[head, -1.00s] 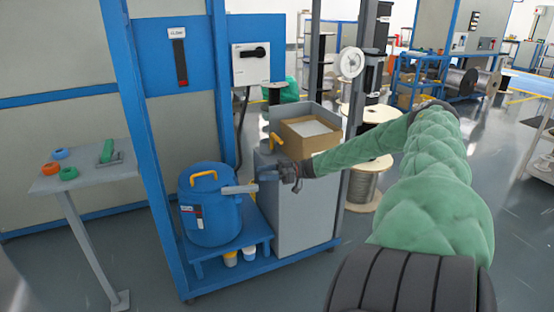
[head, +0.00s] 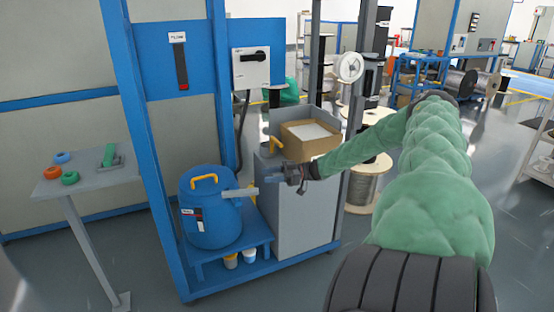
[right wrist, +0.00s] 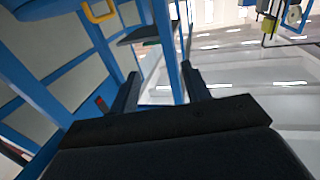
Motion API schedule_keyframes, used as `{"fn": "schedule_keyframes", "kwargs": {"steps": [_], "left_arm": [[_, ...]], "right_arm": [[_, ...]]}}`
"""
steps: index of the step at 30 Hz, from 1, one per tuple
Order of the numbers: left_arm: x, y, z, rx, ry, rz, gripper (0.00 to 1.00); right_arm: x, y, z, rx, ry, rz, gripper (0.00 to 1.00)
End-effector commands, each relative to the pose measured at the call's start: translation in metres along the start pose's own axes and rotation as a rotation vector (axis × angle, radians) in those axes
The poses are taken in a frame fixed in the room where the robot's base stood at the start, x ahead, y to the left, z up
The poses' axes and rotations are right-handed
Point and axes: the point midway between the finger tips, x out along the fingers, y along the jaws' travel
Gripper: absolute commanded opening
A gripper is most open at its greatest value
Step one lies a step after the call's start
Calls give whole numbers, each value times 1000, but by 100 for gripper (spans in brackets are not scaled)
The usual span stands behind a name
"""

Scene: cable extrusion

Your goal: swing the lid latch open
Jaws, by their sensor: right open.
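A blue drum (head: 213,218) with a blue lid and a yellow handle (head: 204,181) stands on a blue platform. A pale grey bar (head: 239,192), which looks like the lid latch, sticks out to the right from the drum's upper side. My right gripper (head: 268,178) is just right of the bar's free end, open and apparently empty. The right wrist view shows its two dark fingers (right wrist: 163,82) apart with nothing between them. The yellow handle (right wrist: 100,11) shows at the top left there; I cannot make out the bar. My left gripper is not in view.
A grey cabinet (head: 300,220) with an open cardboard box (head: 310,137) on top stands right of the drum, under my right forearm. A blue frame post (head: 150,150) rises left of the drum. A small side table (head: 95,176) holds coloured rings.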

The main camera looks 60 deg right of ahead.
Motion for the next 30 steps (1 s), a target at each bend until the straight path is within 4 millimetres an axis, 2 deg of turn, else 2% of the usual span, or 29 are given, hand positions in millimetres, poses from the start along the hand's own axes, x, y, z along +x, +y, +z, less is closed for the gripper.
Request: {"fn": "schedule_keyframes", "kwargs": {"steps": [4, 6, 12, 22, 23, 27, 30], "left_arm": [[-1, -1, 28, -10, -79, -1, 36], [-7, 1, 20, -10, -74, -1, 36], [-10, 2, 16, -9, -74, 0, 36], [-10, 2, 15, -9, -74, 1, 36], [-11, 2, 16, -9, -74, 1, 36], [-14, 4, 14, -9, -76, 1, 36], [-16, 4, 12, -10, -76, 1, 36]], "right_arm": [[-3, -2, -2, 0, -1, 0, 47], [-9, -6, -10, 0, -3, -1, 47], [-19, -13, -15, 0, -1, 0, 47], [-22, -14, -15, 0, -1, 0, 47], [-22, -14, -15, 0, -1, 0, 45], [-19, -12, -25, -7, 9, 1, 18], [-17, -17, -15, 8, 40, 11, 0]]}}
